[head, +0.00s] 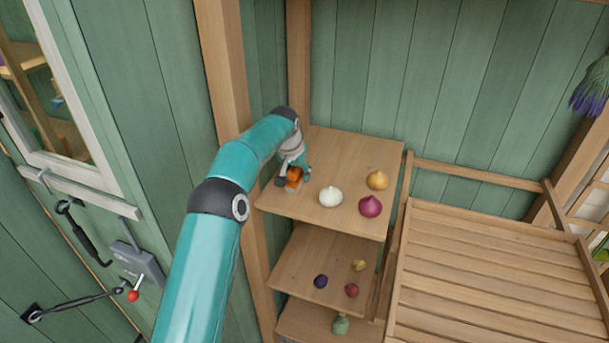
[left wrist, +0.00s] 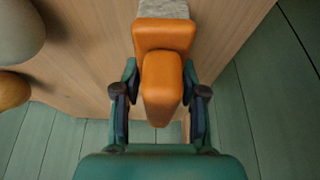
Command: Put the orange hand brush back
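The orange hand brush (head: 294,175) is at the left side of the top wooden shelf (head: 340,150), its grey bristle end low at the shelf surface. I cannot tell whether it rests there or is held just above it. My left gripper (head: 291,165) is over the brush and partly hides it. In the left wrist view the brush's orange handle (left wrist: 162,88) lies between the two fingers (left wrist: 160,75). The fingertips are close in on both sides and look shut on it, though the contact itself is partly hidden. My right gripper is not in view.
A white onion (head: 330,197), a purple onion (head: 370,206) and a yellow onion (head: 377,180) stand right of the brush. A wooden post (head: 228,70) and the green wall are close to my arm. A slatted bench (head: 480,270) is at the right.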

